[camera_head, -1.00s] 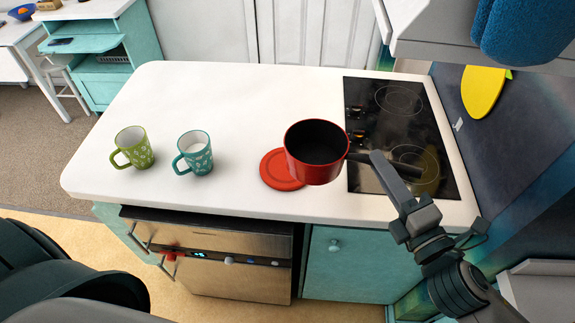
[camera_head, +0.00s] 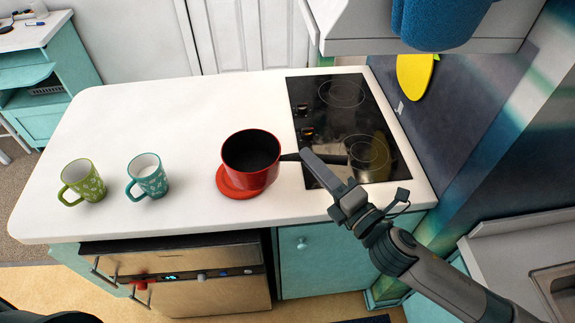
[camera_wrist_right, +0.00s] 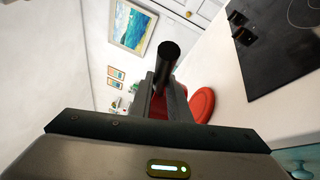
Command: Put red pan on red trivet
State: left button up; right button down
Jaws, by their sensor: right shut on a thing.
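The red pan (camera_head: 262,180) has a dark inside and a dark handle (camera_head: 290,157) pointing right. It appears upright and overlaps most of the round red trivet (camera_head: 230,190), whose left and front edge shows; I cannot tell whether they touch. My right gripper (camera_head: 308,160) is shut on the pan's handle, right of the pan body. In the right wrist view the dark handle (camera_wrist_right: 168,62) stands up between the fingers, and the trivet (camera_wrist_right: 202,104) shows to their right. My left gripper is out of view.
A teal mug (camera_head: 150,178) and a green mug (camera_head: 84,182) stand left of the pan on the white counter (camera_head: 180,110). The black cooktop (camera_head: 345,120) lies to the right. A grey overhead unit (camera_head: 350,35) with a blue item (camera_head: 432,22) hangs at the upper right.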

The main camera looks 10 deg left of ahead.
jog(key=w+a+f+p, duration=0.1)
jog(key=w+a+f, duration=0.3)
jog(key=a, duration=0.1)
jog(key=shift+a, duration=0.15)
jog(key=shift+w, duration=0.1)
notch_tip(320, 180, down, 4)
jog(key=shift+r, duration=0.1)
dwell(0.4)
jog(key=c, duration=1.7)
grip_release()
jog(key=shift+f, duration=0.2)
jog(key=shift+o, duration=0.2)
jog(key=shift+r, duration=0.1)
